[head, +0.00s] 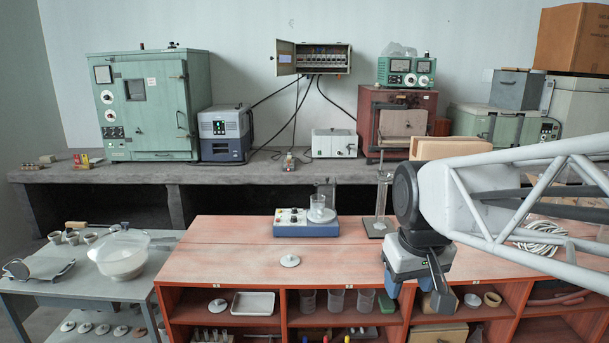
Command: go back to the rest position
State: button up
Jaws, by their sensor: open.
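My gripper (416,288) hangs from my arm at the right of the head view, pointing down. Its two fingers are apart, and I see nothing held between them. It is over the front edge of the orange-red wooden bench (215,262), in front of its shelves. The arm hides part of the bench's right side.
A blue-white hotplate (290,228) bears a glass beaker (321,205). A small white disc (289,261) lies before it. A stand with a cylinder (381,221) is close behind my gripper. A grey table (85,288) at left bears a white bowl (120,258). The bench's left top is clear.

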jog(key=s+f+m, duration=0.1)
jog(key=s+f, duration=0.1)
jog(key=s, duration=0.3)
jog(key=s+d+f+m, duration=0.1)
jog(key=s+f, duration=0.2)
jog(key=s, duration=0.3)
jog(key=shift+f, duration=0.25)
